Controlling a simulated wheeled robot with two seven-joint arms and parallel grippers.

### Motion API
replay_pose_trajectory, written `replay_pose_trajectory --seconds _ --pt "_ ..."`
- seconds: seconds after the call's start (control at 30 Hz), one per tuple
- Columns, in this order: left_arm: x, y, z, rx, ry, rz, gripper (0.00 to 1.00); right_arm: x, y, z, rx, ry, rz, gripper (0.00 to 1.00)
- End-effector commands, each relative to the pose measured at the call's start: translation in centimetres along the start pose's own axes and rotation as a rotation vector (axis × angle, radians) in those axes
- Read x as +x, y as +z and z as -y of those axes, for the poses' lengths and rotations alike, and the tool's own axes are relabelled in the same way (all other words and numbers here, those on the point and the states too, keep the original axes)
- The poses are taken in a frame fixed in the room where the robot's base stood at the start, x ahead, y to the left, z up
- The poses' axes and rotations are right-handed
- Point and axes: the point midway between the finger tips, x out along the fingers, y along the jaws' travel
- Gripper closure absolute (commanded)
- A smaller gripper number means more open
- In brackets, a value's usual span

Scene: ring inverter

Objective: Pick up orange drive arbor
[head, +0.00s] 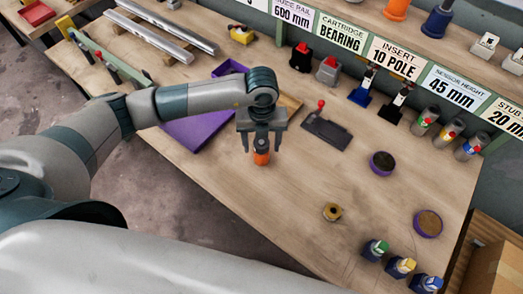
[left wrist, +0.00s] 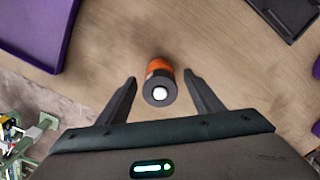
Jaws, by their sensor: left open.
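The orange drive arbor (head: 261,158) stands upright on the wooden table, with an orange body and a dark upper part. My left gripper (head: 262,147) points down over it, open. In the left wrist view the arbor (left wrist: 160,68) shows its dark round top with a pale centre. The open fingers (left wrist: 160,79) are on either side of it, with a gap visible on both sides. The gripper hides part of the arbor's upper end in the head view. My right gripper is not in view.
A purple tray (head: 195,132) lies left of the gripper. A dark plate with a red-knobbed lever (head: 325,130) lies to the right. A brass nut (head: 332,212) and purple round cups (head: 382,163) lie farther right. Labelled shelves line the back. Table in front of the arbor is clear.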

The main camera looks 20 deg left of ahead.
Motion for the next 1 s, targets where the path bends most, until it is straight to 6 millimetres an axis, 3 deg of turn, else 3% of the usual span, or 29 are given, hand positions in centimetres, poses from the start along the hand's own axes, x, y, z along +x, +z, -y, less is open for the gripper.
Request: replay_pose_trajectory --seconds 0.1,0.3,0.8,0.87,1.0 --pt "1.0 -0.4 -0.1 0.0 0.002 -0.003 0.4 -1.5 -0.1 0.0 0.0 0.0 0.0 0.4" --pt "3.1 -0.3 0.0 0.0 0.0 -0.002 0.4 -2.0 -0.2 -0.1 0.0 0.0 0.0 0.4" --pt "3.4 -0.3 0.0 0.0 -0.001 -0.001 0.4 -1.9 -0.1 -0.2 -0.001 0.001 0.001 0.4" --pt "3.4 -0.3 0.0 0.0 -0.001 -0.001 0.52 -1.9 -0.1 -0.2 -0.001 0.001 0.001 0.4" --pt "3.4 -0.3 0.0 0.0 -0.001 0.0 0.85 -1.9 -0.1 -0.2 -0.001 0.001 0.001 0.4"
